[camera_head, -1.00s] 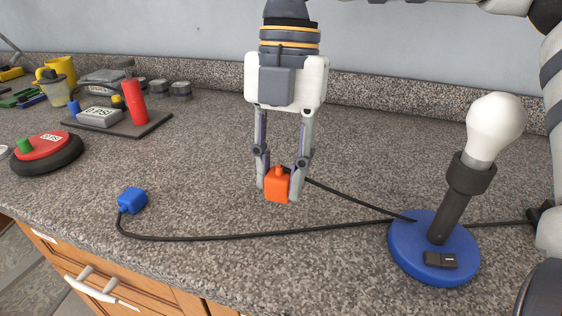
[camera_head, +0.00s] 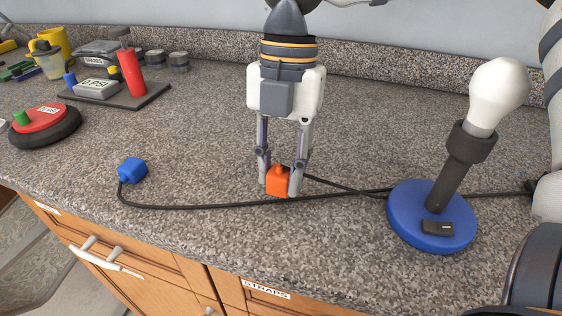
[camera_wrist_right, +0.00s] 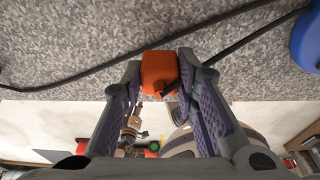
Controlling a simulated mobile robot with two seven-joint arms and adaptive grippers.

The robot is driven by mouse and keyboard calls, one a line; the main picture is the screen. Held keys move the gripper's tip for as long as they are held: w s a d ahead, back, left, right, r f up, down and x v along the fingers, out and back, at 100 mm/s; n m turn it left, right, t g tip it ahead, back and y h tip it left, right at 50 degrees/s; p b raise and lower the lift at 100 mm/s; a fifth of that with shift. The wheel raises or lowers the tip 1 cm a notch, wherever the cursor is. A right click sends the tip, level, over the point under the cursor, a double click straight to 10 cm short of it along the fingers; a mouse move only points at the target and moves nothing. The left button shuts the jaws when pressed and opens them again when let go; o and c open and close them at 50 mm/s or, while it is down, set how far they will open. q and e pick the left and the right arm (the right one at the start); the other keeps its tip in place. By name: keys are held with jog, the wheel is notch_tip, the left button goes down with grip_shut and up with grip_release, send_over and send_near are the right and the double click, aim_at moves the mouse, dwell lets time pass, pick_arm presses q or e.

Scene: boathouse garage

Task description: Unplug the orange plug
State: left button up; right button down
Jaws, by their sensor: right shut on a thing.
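My right gripper (camera_head: 279,184) is shut on the orange plug (camera_head: 278,181), one finger on each side of it. The plug also shows between the fingertips in the right wrist view (camera_wrist_right: 159,73). Whether it touches the counter is hard to tell. A black cable runs from behind it toward the lamp, which has a round blue base (camera_head: 431,216) and a white bulb (camera_head: 498,96) on a dark tilted stem. A blue plug (camera_head: 132,170) lies on the counter at the left, its black cable running in front of the orange plug toward the lamp. My left gripper is not in view.
The speckled counter (camera_head: 200,255) is clear in front of the gripper. At the left are a red-topped round gauge (camera_head: 42,119), a dark plate with a red cylinder (camera_head: 132,76), and a yellow mug (camera_head: 54,42). Wooden drawers (camera_head: 140,265) lie below the front edge.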

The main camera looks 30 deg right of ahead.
jog(key=shift+f, duration=0.65)
jog(key=shift+f, duration=0.8)
dwell(0.4)
jog(key=c, duration=1.2)
grip_release()
jog(key=r, duration=0.4)
jog(key=w+d+r, duration=0.1)
jog(key=r, duration=0.7)
jog(key=shift+w+d, duration=0.25)
jog(key=shift+d, duration=0.15)
jog(key=shift+f, duration=0.1)
